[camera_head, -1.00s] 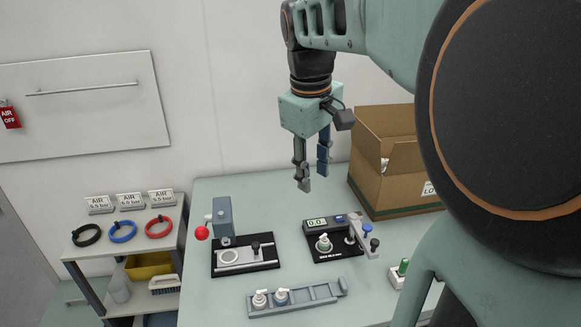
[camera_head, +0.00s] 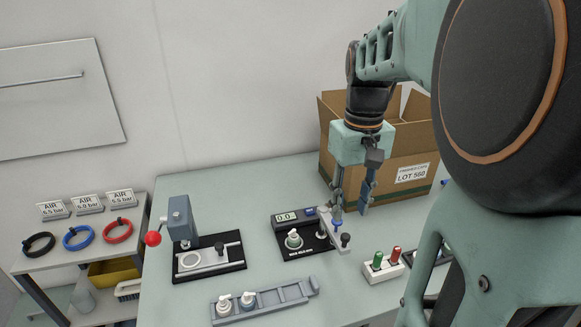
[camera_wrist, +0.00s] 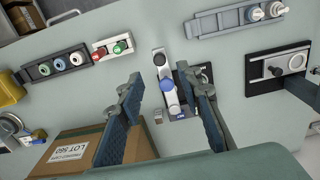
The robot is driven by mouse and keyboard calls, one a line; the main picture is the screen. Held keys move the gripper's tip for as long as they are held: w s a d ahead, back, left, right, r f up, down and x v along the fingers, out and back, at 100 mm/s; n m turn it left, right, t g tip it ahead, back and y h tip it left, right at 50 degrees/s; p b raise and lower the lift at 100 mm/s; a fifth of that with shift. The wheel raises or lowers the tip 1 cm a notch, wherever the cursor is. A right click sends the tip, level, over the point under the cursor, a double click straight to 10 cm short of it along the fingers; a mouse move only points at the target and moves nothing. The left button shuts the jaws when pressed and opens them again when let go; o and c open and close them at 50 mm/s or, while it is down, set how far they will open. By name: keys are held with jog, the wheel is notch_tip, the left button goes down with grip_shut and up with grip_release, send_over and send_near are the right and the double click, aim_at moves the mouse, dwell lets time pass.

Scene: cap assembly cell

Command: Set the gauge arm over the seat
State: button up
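The gauge (camera_head: 290,216) has a black base and a display that looks like 0.0. A white cap piece with a green ring (camera_head: 293,240) sits upright on its seat. The grey gauge arm (camera_head: 335,236), with a blue knob and a black knob, lies to the right of the seat, apart from it. In the wrist view the gauge arm (camera_wrist: 165,82) shows between the fingers; the right finger hides much of the gauge base. My gripper (camera_head: 350,202) is open and empty, above the gauge arm, fingers pointing down; it also shows in the wrist view (camera_wrist: 160,86).
A cardboard box (camera_head: 412,172) stands close behind my gripper. A grey rail with two pump caps (camera_head: 262,301) is in front, and a press with a red ball lever (camera_head: 182,222) at left.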

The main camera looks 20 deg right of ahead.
aim_at(346, 235)
notch_tip(346, 235, down, 7)
jog(key=shift+f, duration=0.15)
grip_shut()
dwell(0.4)
